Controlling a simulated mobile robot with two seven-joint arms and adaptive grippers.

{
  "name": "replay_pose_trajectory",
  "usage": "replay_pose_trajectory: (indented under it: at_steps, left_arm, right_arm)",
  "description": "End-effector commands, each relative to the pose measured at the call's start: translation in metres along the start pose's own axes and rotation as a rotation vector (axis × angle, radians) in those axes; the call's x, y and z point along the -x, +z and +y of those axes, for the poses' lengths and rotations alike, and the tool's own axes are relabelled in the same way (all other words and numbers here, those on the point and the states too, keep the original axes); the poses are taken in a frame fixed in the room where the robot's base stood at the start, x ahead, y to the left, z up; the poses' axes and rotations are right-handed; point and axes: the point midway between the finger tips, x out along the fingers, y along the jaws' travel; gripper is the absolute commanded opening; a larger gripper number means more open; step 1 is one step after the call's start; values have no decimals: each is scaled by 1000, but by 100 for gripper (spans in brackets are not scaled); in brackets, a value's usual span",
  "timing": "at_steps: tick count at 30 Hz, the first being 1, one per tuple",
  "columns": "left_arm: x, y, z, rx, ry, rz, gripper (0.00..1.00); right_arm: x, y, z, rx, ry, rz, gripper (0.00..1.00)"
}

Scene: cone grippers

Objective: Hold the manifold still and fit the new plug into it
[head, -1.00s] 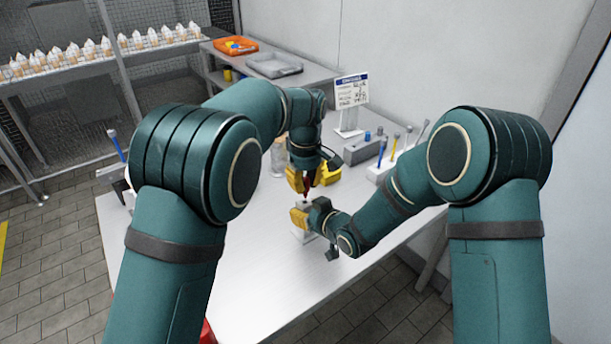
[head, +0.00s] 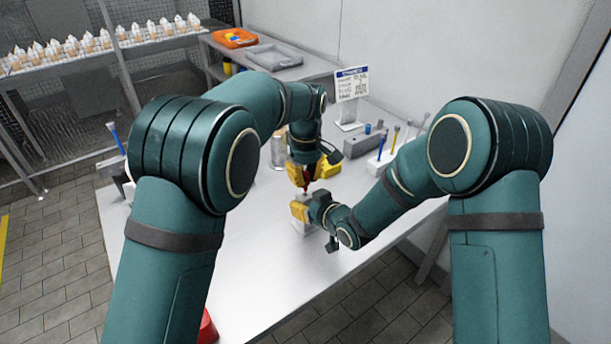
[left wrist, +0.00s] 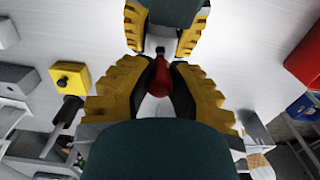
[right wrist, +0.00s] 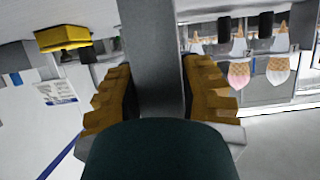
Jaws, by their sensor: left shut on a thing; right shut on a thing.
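My left gripper (head: 305,181) is shut on a red, bulb-shaped piece (left wrist: 160,78), upright in its fingers. I cannot tell whether this is the plug itself or a tool holding it. My right gripper (head: 300,209) is shut on the manifold, a grey block (right wrist: 152,60), at the table's middle. The block's lower part (head: 304,229) shows below the right fingers in the head view. The red piece is just above the block. Its narrow dark lower end is close to the block's top, and I cannot tell whether they touch.
A yellow box (left wrist: 69,78) with a button stands close behind the grippers. A sign (head: 351,86), a grey rack (head: 366,143) and upright tools stand at the back right. A red container (head: 207,328) is at the near left edge. The front table surface (head: 260,270) is clear.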

Motion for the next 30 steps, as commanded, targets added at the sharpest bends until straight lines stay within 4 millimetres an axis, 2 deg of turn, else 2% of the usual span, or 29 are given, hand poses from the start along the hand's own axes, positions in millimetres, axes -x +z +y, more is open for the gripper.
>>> replay_pose_trajectory:
  at_steps: [16, 30]
  left_arm:
    - [0, 0, 0, 1, 0, 0, 2]
    - [-8, 0, 0, 1, -1, 0, 2]
  right_arm:
    - [0, 2, 0, -1, 0, -4, 0]
    - [0, 2, 0, -1, 0, -4, 0]
